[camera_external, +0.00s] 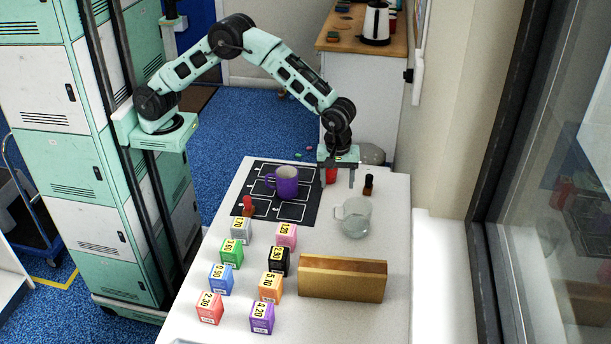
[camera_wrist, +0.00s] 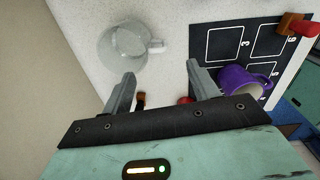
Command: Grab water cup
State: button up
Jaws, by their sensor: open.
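The water cup is a clear glass cup (camera_external: 354,218) with a handle, standing upright on the white table, right of the black mat. It also shows as a clear cup in the upper left of the wrist view (camera_wrist: 120,50), its handle pointing right. My gripper (camera_external: 340,178) is above the far end of the table, behind the cup as the external view shows it. Its two fingers are spread apart with nothing between them in the wrist view (camera_wrist: 160,73). The cup lies beyond the fingertips, nearer the left finger, and appears untouched.
A purple mug (camera_external: 287,187) stands on the black mat (camera_external: 300,212). A wall and window border the right.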

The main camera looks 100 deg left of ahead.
aim_at(351, 217)
notch_tip(351, 217, down, 9)
jog(key=shift+w+r+p, duration=0.1)
jog(key=shift+w+p, duration=0.05)
jog(key=shift+p, duration=0.95)
jog(key=shift+w+a+f+p, duration=0.15)
jog(key=shift+f+p, duration=0.45)
jog(key=shift+f, duration=0.7)
jog(key=shift+w+d+f+p, duration=0.15)
jog(key=shift+f+p, duration=0.45)
jog(key=shift+f, duration=0.7)
jog(key=shift+a, duration=0.1)
grip_shut()
